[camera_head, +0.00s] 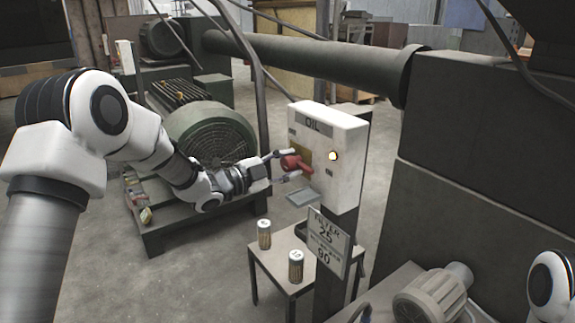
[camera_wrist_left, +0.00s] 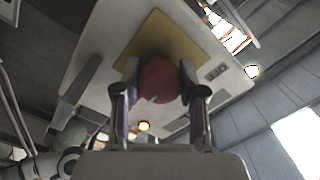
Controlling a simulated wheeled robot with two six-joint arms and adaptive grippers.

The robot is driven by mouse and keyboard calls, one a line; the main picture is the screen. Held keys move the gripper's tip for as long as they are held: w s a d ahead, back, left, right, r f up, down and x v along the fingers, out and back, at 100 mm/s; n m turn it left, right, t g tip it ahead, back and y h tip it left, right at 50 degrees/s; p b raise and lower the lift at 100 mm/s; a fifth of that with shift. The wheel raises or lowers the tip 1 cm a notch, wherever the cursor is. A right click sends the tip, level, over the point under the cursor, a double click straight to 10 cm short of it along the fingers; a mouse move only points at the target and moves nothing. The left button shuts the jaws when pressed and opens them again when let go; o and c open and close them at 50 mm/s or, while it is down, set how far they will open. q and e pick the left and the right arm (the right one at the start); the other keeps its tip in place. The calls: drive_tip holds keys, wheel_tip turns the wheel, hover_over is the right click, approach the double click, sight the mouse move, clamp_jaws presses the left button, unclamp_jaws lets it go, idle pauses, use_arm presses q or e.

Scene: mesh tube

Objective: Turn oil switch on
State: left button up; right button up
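The white box marked OIL (camera_head: 325,150) stands on a dark post. A red switch knob (camera_head: 296,163) sticks out of its front, over a yellow plate (camera_wrist_left: 160,40). My left gripper (camera_head: 290,165) reaches it from the left, with one finger above and one below the knob. In the left wrist view the red knob (camera_wrist_left: 159,80) sits between the two fingers, which lean inward and appear to touch its sides. My right gripper is out of view; only part of my right arm shows at the lower right.
A small table (camera_head: 283,262) with two cans (camera_head: 264,234) (camera_head: 296,266) stands below the box. A sign (camera_head: 328,242) is on the post. A large green motor (camera_head: 208,128) stands behind my left arm. Dark machinery (camera_head: 475,170) fills the right side.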

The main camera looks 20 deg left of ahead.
use_arm(q)
drive_tip(key=o, duration=0.3)
drive_tip(key=v, duration=1.2)
drive_tip(key=shift+a, duration=0.1)
